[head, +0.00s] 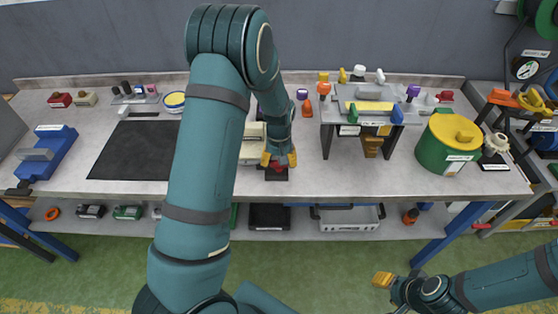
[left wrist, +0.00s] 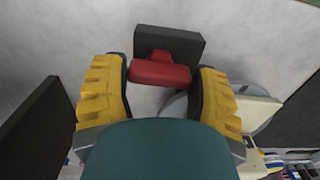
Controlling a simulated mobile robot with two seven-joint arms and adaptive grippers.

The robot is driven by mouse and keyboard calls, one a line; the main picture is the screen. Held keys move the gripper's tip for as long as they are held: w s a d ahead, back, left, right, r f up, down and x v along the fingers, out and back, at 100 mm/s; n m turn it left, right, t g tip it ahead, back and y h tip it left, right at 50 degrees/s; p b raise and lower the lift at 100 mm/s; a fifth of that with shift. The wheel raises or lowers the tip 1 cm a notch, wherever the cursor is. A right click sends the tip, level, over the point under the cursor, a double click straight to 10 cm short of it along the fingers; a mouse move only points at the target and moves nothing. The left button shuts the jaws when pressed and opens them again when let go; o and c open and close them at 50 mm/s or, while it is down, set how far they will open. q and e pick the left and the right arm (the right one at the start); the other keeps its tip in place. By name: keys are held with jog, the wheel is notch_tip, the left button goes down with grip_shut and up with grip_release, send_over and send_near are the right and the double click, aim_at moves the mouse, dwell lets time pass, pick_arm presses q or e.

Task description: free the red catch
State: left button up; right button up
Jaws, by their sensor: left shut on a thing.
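The red catch (left wrist: 160,73) is a T-shaped red piece with a wide bar, against a black block (left wrist: 170,42) in the left wrist view. My left gripper (left wrist: 162,82) has one yellow finger at each end of the bar and is shut on it. In the head view my left gripper (head: 279,159) reaches down to the bench, and the black block (head: 277,176) shows just below it; the catch is mostly hidden there. My right gripper (head: 384,281) is low at the front right, away from the bench; its fingers do not show clearly enough to tell their state.
A cream-coloured thing (head: 252,150) stands close left of my left gripper, partly behind my arm. A grey raised stand (head: 328,112) and a green-yellow canister (head: 447,148) are to the right. A black mat (head: 135,150) lies left. The bench between catch and stand is clear.

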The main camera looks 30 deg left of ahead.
dwell(0.5)
pick_arm(q)
jog(key=o, duration=1.2)
notch_tip(320, 180, up, 12)
jog(key=shift+r, duration=0.1)
